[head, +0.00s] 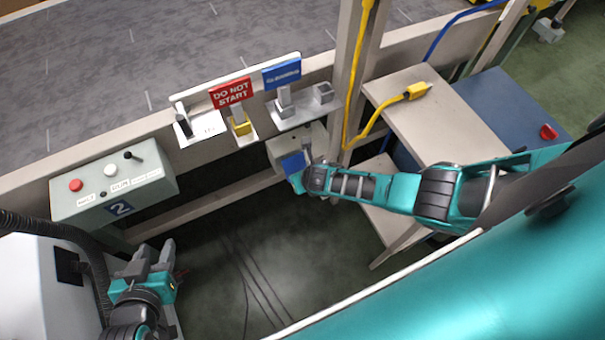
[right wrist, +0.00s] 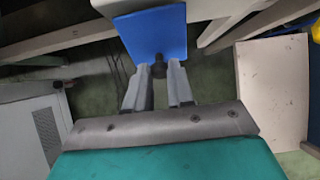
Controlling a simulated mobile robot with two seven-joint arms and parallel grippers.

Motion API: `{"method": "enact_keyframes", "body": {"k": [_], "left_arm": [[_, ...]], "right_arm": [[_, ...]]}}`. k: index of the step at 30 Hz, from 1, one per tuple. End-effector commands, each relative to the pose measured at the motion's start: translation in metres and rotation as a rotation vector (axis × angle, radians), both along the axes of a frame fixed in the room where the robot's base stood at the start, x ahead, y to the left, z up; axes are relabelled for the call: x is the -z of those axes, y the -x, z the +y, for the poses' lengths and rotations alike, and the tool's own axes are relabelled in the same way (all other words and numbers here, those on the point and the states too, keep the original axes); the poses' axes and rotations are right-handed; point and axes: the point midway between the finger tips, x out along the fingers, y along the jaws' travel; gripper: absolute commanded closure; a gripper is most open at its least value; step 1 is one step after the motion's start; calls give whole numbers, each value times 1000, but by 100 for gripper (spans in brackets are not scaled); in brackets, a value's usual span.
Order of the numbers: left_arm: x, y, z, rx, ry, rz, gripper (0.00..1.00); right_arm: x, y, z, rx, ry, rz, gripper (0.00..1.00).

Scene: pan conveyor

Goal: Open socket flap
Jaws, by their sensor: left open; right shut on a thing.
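A pale socket box (head: 312,134) is fixed on the rail, with a blue flap (head: 293,163) at its front. The flap (right wrist: 152,32) fills the top middle of the right wrist view, with a small black knob (right wrist: 157,66) at its lower edge. My right gripper (right wrist: 158,82) is shut on this knob, one finger on each side. In the head view the right gripper's fingers are mostly hidden beside the flap. What lies behind the flap is hidden. My left gripper (head: 152,254) is open and empty at lower left, well away from the socket box.
A grey control box (head: 115,182) with buttons stands at left. Red (head: 232,92) and blue (head: 282,71) tags stand on the rail above the socket. A yellow plug (head: 416,91) with its cable lies on a pale table (head: 450,125) at right.

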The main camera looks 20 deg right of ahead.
Motion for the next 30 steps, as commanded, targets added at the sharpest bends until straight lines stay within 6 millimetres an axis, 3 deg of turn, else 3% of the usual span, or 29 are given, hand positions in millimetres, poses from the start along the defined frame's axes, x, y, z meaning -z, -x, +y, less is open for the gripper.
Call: {"method": "enact_keyframes", "body": {"k": [6, 7, 14, 30], "left_arm": [[0, 0, 0, 0, 0, 0, 57], [0, 0, 0, 0, 0, 0, 57], [0, 0, 0, 0, 0, 1, 57], [2, 0, 0, 1, 0, 1, 57]], "right_arm": [[1, 0, -3, 2, 6, 2, 100], [1, 0, -3, 2, 6, 2, 75], [1, 0, -1, 1, 3, 1, 53], [-8, 5, -2, 0, 4, -3, 52]]}}
